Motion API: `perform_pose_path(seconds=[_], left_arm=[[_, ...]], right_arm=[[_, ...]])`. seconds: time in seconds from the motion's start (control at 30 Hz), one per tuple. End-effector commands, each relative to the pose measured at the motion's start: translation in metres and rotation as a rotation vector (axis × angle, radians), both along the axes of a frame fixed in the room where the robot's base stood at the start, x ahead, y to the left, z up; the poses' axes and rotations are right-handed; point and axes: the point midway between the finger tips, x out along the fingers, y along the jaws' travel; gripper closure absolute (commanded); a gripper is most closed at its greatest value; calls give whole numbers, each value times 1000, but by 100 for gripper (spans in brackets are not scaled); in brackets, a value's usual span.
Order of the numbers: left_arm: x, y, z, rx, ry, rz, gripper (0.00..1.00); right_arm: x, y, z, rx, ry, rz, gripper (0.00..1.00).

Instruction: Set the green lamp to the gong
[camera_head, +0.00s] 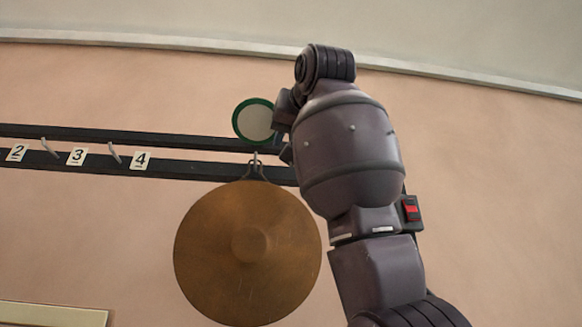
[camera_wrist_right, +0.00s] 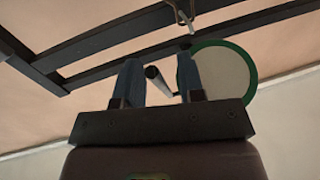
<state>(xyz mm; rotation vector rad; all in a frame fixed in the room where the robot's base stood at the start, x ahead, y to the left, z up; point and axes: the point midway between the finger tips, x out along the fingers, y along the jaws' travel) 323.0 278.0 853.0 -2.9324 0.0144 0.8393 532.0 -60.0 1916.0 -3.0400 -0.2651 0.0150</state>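The bronze gong (camera_head: 247,252) hangs from a hook under the dark double rail in the head view. A round pale disc with a green rim (camera_head: 254,120), the only green thing I see and perhaps the lamp, is above the gong, partly behind my right arm. It also shows in the right wrist view (camera_wrist_right: 222,75), beside the right-hand finger. My right gripper (camera_wrist_right: 160,78) has its fingers apart, with a short dark-ended rod (camera_wrist_right: 159,80) between them and gaps at the sides. I cannot tell what the rod belongs to. My left gripper is out of view.
The dark rail (camera_head: 200,170) runs along the wall with number cards 2 (camera_head: 17,152), 3 (camera_head: 77,156) and 4 (camera_head: 140,160) and small pegs. A dark box with a red switch (camera_head: 411,208) shows beside my right arm. A pale edge (camera_head: 50,315) is at lower left.

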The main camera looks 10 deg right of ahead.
Motion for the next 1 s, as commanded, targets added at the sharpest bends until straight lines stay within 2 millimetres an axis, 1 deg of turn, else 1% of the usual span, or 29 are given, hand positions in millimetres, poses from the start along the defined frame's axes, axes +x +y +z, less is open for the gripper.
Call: perform_pose_path(seconds=[0.23,0.27,0.3,0.47,0.5,0.83,1.0], left_arm=[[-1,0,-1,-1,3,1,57],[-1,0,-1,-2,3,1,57],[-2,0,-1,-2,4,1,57],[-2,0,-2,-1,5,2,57],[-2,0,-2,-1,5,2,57],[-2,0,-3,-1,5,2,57],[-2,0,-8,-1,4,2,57]], right_arm=[[0,0,0,0,-1,0,64],[0,0,0,0,-1,0,67],[0,0,0,0,-1,0,73],[0,0,0,0,-1,0,98],[0,0,0,0,-1,0,100],[0,0,0,0,-7,0,100],[1,0,-4,0,-48,0,100]])
